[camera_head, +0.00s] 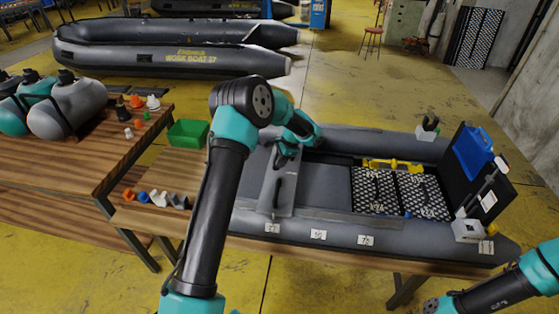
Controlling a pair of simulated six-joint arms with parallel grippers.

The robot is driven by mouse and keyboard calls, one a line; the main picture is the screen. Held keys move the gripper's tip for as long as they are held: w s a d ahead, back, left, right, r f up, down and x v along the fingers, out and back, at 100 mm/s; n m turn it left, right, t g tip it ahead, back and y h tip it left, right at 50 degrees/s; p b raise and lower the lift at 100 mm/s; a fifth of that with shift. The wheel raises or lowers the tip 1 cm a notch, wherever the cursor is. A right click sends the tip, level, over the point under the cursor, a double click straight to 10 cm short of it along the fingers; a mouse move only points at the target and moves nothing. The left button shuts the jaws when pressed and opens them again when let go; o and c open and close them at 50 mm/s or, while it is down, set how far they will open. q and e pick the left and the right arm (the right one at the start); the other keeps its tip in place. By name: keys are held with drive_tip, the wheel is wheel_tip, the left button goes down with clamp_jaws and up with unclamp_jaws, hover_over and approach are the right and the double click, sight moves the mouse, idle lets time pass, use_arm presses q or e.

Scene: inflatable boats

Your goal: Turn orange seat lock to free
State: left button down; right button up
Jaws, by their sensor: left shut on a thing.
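The grey inflatable boat (335,229) lies across the wooden workbench. Its grey seat board (289,190) spans the hull left of the middle, with a dark handle (277,192) on it. My left gripper (281,161) points down at the far part of the seat. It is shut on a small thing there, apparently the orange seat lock. The fingers and wrist hide it, and no orange shows at that spot, so I cannot tell which way the lock points. My right arm shows only at the lower right, with its gripper out of view.
A green bin (188,133) stands on the bench's left. Orange, white and grey small parts (158,198) lie near the left front. Black patterned floor panels (399,191) and a yellow tool (392,165) are inside the boat. Another table with grey tanks (80,103) adjoins at left.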

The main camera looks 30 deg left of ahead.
use_arm(q)
drive_tip(key=m, duration=0.1)
drive_tip(key=m+t, duration=0.1)
drive_tip(key=m, duration=0.1)
drive_tip(key=m+y, duration=0.1)
drive_tip(key=shift+s+d+m+t, duration=0.15)
drive_tip(key=shift+s+m+t, duration=0.15)
drive_tip(key=shift+m, duration=0.1)
drive_tip(key=c, duration=1)
unclamp_jaws()
drive_tip(key=shift+c, duration=0.2)
drive_tip(key=v, duration=1.7)
drive_tip(key=shift+r, duration=0.3)
drive_tip(key=shift+s+f, duration=0.1)
